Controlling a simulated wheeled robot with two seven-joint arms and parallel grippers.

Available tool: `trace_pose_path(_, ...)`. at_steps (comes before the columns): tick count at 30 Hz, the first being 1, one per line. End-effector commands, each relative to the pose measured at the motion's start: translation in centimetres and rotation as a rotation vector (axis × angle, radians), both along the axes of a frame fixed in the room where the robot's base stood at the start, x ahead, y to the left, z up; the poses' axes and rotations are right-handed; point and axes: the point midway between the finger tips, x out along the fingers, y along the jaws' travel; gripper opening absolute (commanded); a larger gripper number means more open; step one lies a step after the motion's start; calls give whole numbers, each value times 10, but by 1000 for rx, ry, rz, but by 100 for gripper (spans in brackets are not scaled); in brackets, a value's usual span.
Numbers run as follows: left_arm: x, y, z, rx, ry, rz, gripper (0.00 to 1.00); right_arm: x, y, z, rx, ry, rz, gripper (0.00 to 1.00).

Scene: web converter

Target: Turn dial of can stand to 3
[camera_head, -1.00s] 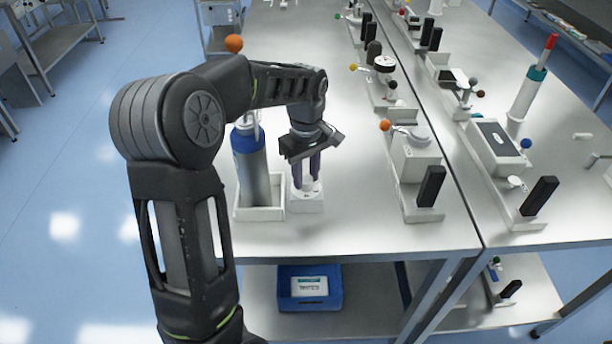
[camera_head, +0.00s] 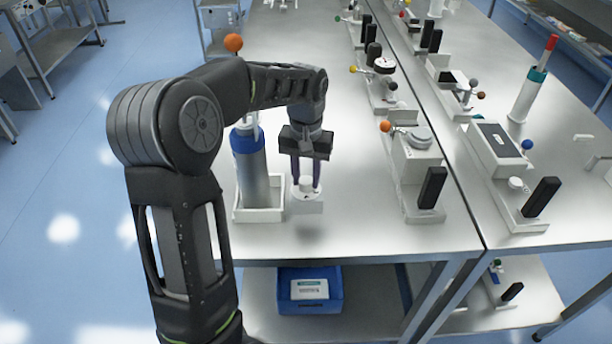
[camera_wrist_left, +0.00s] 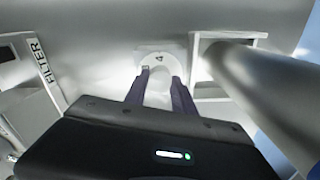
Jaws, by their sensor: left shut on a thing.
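The can stand is a white tray (camera_head: 258,213) on the near left part of the table. It holds an upright grey can with a blue top (camera_head: 250,165), and the can also shows in the left wrist view (camera_wrist_left: 265,85). A round white dial (camera_head: 306,194) sits on a white block just right of the tray. It also shows in the left wrist view (camera_wrist_left: 158,70), with a small dark mark at its far side. My left gripper (camera_head: 306,186) points down over the dial, its two purple fingers shut on the dial's knob. My right gripper is not in view.
An orange ball (camera_head: 233,43) tops a rod behind my left arm. White devices with black handles (camera_head: 432,187) stand to the right. A blue bin (camera_head: 310,290) lies on the shelf below. The table between dial and devices is clear.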

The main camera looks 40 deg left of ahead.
Motion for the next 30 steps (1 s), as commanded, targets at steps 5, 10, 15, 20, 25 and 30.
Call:
trace_pose_path(5, 1, 0, 1, 1, -4, -51, 0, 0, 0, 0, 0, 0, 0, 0)
trace_pose_path(10, 1, 0, 1, 1, -5, -66, 0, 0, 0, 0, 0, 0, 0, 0)
trace_pose_path(15, 1, 0, 1, 1, -5, -66, 0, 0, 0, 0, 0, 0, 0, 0)
trace_pose_path(20, 1, 0, 1, 1, -5, -65, 34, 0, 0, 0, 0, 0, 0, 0)
trace_pose_path(25, 1, 0, 1, 1, -3, -65, 48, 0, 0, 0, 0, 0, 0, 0)
trace_pose_path(30, 0, 0, 0, 1, -2, -65, 52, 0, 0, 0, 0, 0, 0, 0)
